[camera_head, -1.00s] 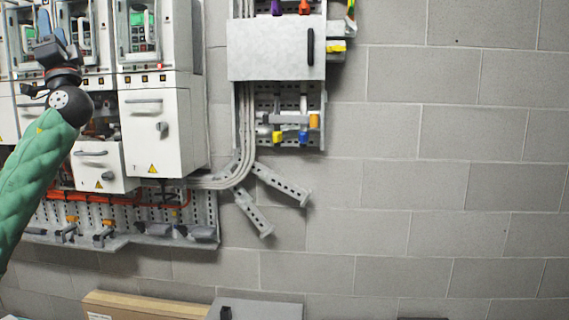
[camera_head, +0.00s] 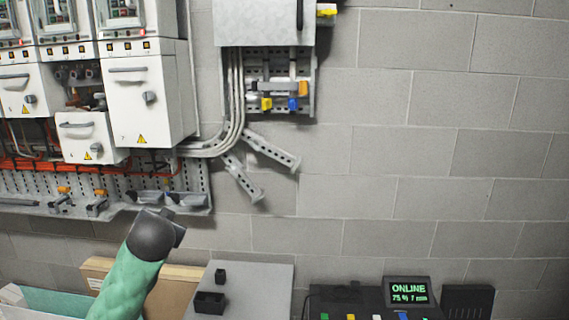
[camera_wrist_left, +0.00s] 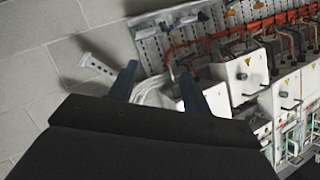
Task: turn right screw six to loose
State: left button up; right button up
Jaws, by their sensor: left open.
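A row of white drive units fills the upper left of the head view. The rightmost unit (camera_head: 150,100) has a handle, a grey knob and a yellow warning sign. The drawer-like unit (camera_head: 88,136) beside it sits lower. I cannot make out screw six in any view. My left gripper shows in the left wrist view (camera_wrist_left: 156,85) with its two dark fingers apart and nothing between them. It points toward the lower part of the drive row and the perforated rail. In the head view only my left arm's sleeve and dark wrist show, below the rail. My right gripper is not in view.
The perforated rail (camera_head: 25,184) with several tools runs under the drives. Orange cables (camera_head: 60,166) and grey conduits (camera_head: 232,110) run nearby. Below stand a cardboard box (camera_head: 98,268), a grey panel (camera_head: 255,278) and a console reading ONLINE (camera_head: 407,292). The block wall at right is clear.

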pick_arm(q)
jog(key=s+d+f+g+h+p, duration=0.1)
jog(key=s+d+f+h, duration=0.1)
jog(key=s+d+f, duration=0.3)
jog(key=s+d+f+g+h, duration=0.1)
jog(key=s+d+f, duration=0.15)
jog(key=f, duration=0.45)
jog(key=s+d+f+g+h+p, duration=0.1)
jog(key=s+d+f+g, duration=0.2)
jog(key=s+f, duration=0.5)
jog(key=s+d+f+g+h+p, duration=0.1)
jog(key=s+d+f+g, duration=0.2)
jog(key=s+f, duration=0.5)
jog(key=s+d+f+g+h+p, duration=0.1)
jog(key=s+f, duration=0.8)
jog(key=s, duration=1)
jog(key=shift+s+d+n+g+p, duration=0.2)
jog(key=shift+d+n+g+p, duration=0.25)
jog(key=shift+d+g, duration=0.55)
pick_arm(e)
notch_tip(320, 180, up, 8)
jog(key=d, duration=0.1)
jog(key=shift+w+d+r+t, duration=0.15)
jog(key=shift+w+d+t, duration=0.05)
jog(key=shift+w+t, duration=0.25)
